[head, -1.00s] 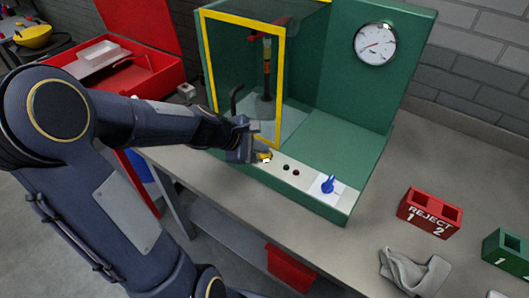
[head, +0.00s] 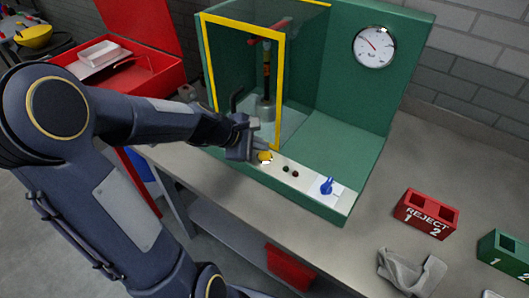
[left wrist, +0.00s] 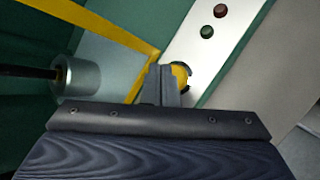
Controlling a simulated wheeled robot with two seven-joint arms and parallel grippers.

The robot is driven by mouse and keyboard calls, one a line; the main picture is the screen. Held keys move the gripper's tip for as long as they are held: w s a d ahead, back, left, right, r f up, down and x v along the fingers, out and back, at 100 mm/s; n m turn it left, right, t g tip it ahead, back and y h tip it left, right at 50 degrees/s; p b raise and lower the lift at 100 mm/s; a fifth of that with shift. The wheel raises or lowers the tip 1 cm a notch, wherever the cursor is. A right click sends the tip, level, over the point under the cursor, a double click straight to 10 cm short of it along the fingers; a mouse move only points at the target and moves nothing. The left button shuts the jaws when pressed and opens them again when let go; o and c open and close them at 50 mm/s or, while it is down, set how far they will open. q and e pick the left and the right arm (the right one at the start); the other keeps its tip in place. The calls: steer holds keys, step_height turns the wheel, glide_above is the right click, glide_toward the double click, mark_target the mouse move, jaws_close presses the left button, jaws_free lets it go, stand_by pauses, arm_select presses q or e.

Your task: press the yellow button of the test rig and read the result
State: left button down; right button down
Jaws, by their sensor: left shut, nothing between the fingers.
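The green test rig (head: 345,150) stands on the bench, with a yellow-framed clear guard (head: 281,85) in front of its chamber. The yellow button (head: 265,157) sits at the left end of the pale control strip; it also shows in the left wrist view (left wrist: 180,75). My left gripper (head: 256,154) is shut and empty, its tips right beside the button; I cannot tell if they touch it. The round gauge (head: 374,46) has its needle pointing to the upper left. Two small lamps (head: 290,171) both look dark. My right gripper is not in view.
A blue knob (head: 327,186) is on the strip's right end. A red REJECT block (head: 427,213), a green block (head: 505,252) and a grey cloth (head: 410,272) lie to the right. An open red toolbox (head: 140,75) stands at left.

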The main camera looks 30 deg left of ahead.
mark_target(261, 155)
arm_select(q)
steer(key=shift+r, duration=0.15)
step_height(261, 155, up, 5)
steer(key=p, duration=0.5)
stand_by(0.4)
steer(key=s+d+r+m+g, duration=0.1)
steer(key=s+d+r+m, duration=0.25)
steer(key=s+m, duration=0.25)
steer(key=s+d+r+m, duration=0.2)
steer(key=s+d+m, duration=0.2)
steer(key=s+m, duration=0.2)
steer(key=s+f+m+g, duration=0.1)
steer(key=s+f+m, duration=0.1)
steer(key=s+m, duration=0.5)
steer(key=shift+s+d+m+y+b, duration=0.25)
steer(key=shift+s+m+y+b, duration=0.05)
steer(key=shift+s, duration=0.8)
